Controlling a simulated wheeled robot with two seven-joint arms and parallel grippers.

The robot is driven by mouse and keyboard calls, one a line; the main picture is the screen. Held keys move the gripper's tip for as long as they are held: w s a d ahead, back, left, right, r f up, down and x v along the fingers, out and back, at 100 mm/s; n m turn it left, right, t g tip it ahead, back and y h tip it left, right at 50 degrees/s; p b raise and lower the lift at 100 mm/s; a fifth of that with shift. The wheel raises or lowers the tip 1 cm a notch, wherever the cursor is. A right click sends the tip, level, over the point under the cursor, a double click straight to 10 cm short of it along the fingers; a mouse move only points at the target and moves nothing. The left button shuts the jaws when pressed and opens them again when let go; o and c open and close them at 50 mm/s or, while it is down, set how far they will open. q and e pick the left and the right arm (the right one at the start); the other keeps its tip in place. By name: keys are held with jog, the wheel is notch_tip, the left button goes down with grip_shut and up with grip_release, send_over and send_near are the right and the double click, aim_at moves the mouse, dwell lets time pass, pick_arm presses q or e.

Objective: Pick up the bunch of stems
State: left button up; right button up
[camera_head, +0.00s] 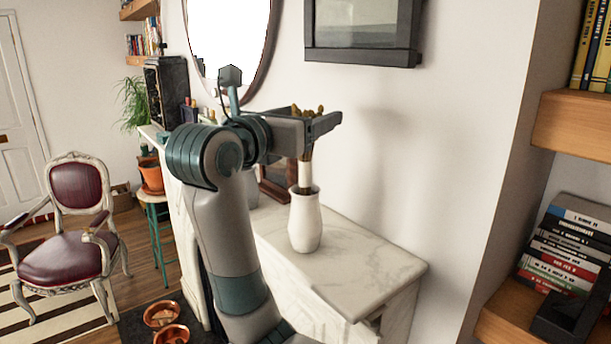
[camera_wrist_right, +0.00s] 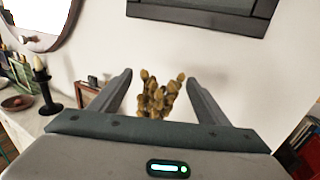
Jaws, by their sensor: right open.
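The bunch of stems (camera_head: 307,112), with brownish-yellow heads, stands upright in a white vase (camera_head: 305,228) on the marble mantel. My right gripper (camera_head: 322,124) is open at the height of the heads, above the vase. In the right wrist view the stem heads (camera_wrist_right: 157,98) show between the two spread fingers of the right gripper (camera_wrist_right: 159,77), with room on both sides. Contact with the fingers cannot be made out. The lower stems are hidden in the vase. My left gripper is not in view.
The marble mantel (camera_head: 385,270) is clear to the right of the vase. A framed picture (camera_head: 362,28) and a round mirror (camera_head: 228,35) hang above. A dark candlestick (camera_wrist_right: 43,88) stands left of the gripper in the wrist view. Bookshelves (camera_head: 570,120) stand at the right.

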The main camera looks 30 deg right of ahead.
jog(key=shift+a, duration=0.1)
jog(key=shift+c, duration=0.5)
jog(key=c, duration=1.3)
jog(key=shift+r, duration=0.1)
notch_tip(320, 180, up, 8)
jog(key=b, duration=0.3)
jog(key=shift+r+b, duration=0.35)
jog(key=shift+r, duration=0.65)
